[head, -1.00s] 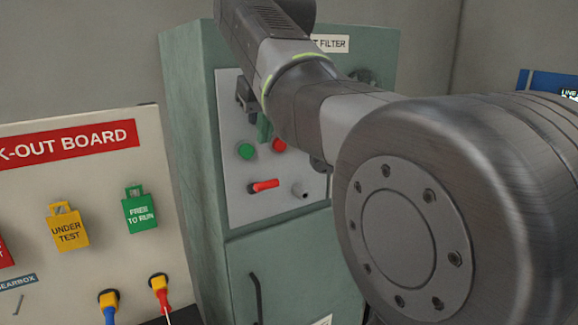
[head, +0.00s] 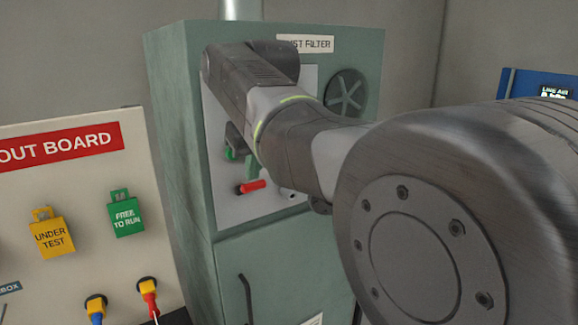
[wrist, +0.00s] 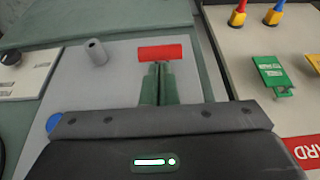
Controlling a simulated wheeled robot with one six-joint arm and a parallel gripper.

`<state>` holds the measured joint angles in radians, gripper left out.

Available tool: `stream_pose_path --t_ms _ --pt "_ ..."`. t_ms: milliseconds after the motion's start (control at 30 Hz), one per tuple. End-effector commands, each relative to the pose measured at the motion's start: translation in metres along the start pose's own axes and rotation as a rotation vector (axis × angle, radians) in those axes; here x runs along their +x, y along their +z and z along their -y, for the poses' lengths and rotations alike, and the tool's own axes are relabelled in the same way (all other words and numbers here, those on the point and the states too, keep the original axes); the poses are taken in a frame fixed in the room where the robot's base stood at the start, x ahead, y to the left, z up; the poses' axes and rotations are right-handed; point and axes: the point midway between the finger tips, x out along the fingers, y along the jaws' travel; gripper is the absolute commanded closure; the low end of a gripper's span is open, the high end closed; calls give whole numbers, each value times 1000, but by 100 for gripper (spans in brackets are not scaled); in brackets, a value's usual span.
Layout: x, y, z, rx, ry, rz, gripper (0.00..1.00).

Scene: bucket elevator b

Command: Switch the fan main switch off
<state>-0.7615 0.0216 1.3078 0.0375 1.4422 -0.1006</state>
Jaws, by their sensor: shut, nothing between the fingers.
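A red switch handle (head: 253,187) lies nearly level on the grey panel (head: 226,211) of the green cabinet, its dark pivot at its left end. I cannot read a label for it. In the wrist view the red handle (wrist: 160,52) lies across the picture, just beyond my fingertips. My gripper (wrist: 158,67) is shut and empty, its green fingers together and pointing at the handle's middle. Whether the tips touch it I cannot tell. In the head view my gripper (head: 241,168) is just above the handle, partly hidden by my wrist.
A metal stub (wrist: 96,51) stands beside the handle, and a blue round part (wrist: 54,122) shows by the gripper body. The lock-out board (head: 60,185) with hanging tags stands left of the cabinet (head: 178,140). A dark round wheel (head: 346,93) is at upper right.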

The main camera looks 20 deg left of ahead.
Motion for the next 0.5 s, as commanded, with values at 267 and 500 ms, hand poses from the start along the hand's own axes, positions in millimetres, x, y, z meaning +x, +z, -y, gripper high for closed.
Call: stream_pose_path --t_ms 267,500 --pt "4 5 0 0 0 -44 100" --pt "4 7 0 0 0 -73 100"
